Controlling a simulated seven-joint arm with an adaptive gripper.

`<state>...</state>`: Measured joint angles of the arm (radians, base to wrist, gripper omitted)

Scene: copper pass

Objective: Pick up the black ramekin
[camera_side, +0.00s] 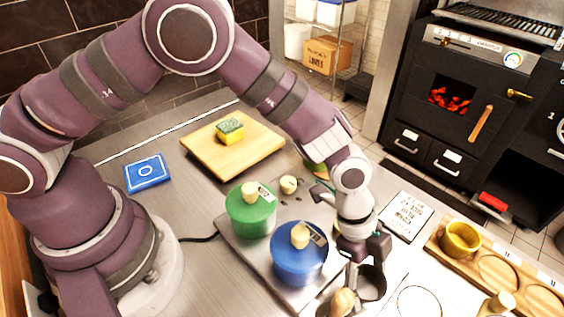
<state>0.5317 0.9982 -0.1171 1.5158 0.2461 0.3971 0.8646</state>
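The black ramekin (371,289) is at the lower middle right of the side view, close to the right edge of the metal tray. My gripper (366,266) points down at it, with its dark fingers apart on either side of the ramekin's rim. I cannot tell whether the fingers press on the ramekin. The gripper hides part of its far rim, and a pale wooden knob (343,301) stands in front of its left side.
A blue lidded pot (299,264) stands just left of the gripper, with a green lidded pot (251,216) behind it. A wooden board with round recesses (497,268) and a yellow ramekin (461,240) lies right. A white card (406,216) lies behind.

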